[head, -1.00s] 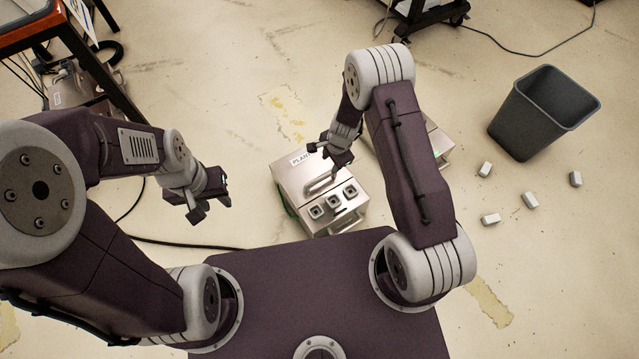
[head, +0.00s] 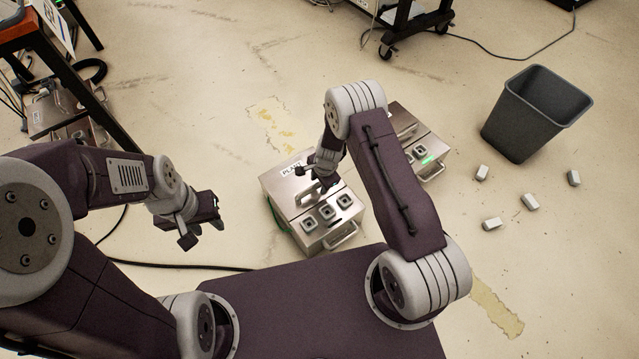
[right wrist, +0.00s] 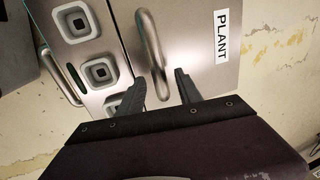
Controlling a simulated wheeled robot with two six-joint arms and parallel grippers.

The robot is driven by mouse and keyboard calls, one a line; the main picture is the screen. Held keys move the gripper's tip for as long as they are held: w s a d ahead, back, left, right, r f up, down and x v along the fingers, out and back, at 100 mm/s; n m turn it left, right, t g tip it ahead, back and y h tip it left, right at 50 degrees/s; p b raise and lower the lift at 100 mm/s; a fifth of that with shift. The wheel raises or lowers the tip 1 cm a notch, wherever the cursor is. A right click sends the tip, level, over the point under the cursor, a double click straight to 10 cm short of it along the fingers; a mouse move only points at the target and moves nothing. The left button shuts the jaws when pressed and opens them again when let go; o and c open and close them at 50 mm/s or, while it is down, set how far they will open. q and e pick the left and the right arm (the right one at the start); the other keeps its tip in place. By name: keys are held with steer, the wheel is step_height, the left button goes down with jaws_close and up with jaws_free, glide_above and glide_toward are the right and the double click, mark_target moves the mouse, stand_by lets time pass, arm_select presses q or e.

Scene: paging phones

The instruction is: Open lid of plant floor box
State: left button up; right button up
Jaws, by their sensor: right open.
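The plant floor box (head: 275,188) is a metal case on the floor with its lid shut. Its PLANT label also shows in the right wrist view (right wrist: 222,35). A bar handle (right wrist: 152,45) stands on the lid, beside square sockets on the front part. My right gripper (head: 314,181) is over the lid, open; in the right wrist view its fingers (right wrist: 161,82) lie either side of the handle's near end. I cannot tell whether they touch it. My left gripper (head: 204,233) is left of the box, open and empty, above the floor.
A second metal box (head: 432,142) with a green light stands behind my right arm. A dark bin (head: 532,115) and several small pale blocks (head: 491,223) are at right. A black cable (head: 170,265) crosses the floor left of the box. A workbench stands at upper left.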

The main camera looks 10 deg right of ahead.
steer(key=shift+c, duration=0.2)
jaws_close()
steer(key=shift+r, duration=0.1)
stand_by(1.0)
